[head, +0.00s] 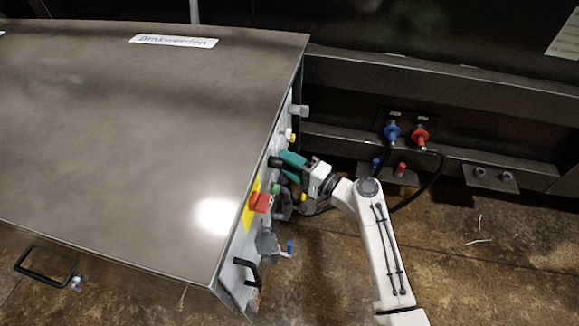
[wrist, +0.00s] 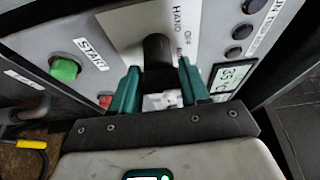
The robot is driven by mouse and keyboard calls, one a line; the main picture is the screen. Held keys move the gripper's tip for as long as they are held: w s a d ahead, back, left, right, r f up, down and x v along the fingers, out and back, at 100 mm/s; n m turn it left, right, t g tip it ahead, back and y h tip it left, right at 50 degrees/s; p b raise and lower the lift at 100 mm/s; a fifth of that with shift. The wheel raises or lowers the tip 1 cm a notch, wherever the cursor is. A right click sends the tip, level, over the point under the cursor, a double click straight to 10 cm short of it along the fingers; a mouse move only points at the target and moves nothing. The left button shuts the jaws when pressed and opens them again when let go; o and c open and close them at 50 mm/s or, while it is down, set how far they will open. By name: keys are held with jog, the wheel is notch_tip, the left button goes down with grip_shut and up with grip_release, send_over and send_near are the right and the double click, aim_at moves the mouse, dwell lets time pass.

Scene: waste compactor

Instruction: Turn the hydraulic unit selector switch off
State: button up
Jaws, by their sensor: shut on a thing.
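The selector switch (wrist: 157,48) is a black knob on the grey panel of the hydraulic unit (head: 248,215). Its plate carries the labels HAND and OFF, and a third label is partly hidden. In the head view the knob (head: 275,162) sticks out from the panel's side. My gripper (wrist: 158,72) has teal fingers, one on each side of the knob, and is shut on it. The knob's pointer direction cannot be made out. In the head view my gripper (head: 292,160) reaches the panel from the right.
A green START button (wrist: 65,69), a red button (wrist: 105,100) and a small display (wrist: 233,76) sit close to the knob. A red emergency stop (head: 260,202) juts out nearby. Blue (head: 392,132) and red (head: 420,137) hose couplings are on the wall behind my arm.

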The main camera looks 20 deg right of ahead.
jog(key=shift+a+f, duration=0.1)
jog(key=o, duration=1)
jog(key=v, duration=1)
jog(key=shift+s+d+p, duration=0.3)
